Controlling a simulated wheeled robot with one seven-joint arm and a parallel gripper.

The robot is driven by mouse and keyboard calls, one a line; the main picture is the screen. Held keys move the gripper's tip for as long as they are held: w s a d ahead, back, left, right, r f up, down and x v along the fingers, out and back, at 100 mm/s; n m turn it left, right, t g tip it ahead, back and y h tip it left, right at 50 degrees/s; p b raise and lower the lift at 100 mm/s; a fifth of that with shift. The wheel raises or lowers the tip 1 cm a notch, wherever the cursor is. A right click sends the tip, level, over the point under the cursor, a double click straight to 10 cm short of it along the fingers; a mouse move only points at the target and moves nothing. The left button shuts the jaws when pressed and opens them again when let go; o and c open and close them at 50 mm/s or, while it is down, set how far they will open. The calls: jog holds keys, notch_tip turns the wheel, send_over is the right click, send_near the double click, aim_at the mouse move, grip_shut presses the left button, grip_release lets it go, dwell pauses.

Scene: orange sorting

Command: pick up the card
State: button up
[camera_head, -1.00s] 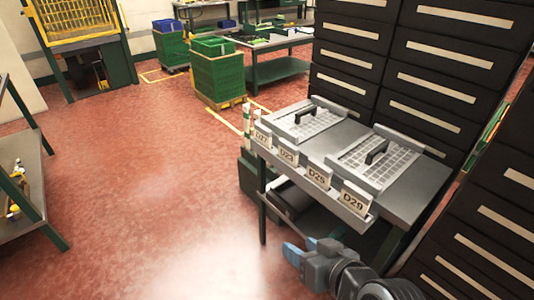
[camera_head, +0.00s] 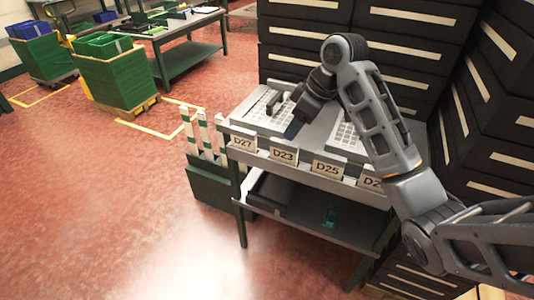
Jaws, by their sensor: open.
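Pale label cards with black print stand along the front edge of the grey table (camera_head: 312,182). They are card D27 (camera_head: 243,143), card D23 (camera_head: 284,155), card D25 (camera_head: 326,169) and a card starting "D2" (camera_head: 369,181), its right part hidden by my arm.
Two grid-topped trays, left (camera_head: 262,108) and right (camera_head: 348,138), lie on the table. Dark drawer cabinets (camera_head: 285,45) stand close behind and to the right. White-and-green posts (camera_head: 204,135) stand left of the table. The red floor (camera_head: 110,210) at left is clear.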

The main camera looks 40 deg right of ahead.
aim_at(286, 142)
jog(key=shift+s+p+x, duration=0.1)
jog(key=shift+p+x, duration=0.2)
jog(key=shift+x, duration=1.65)
jog(key=shift+s+p+x, duration=0.15)
jog(key=shift+p+x, duration=0.15)
jog(key=shift+x, duration=1.65)
jog(key=shift+c, duration=0.3)
grip_shut()
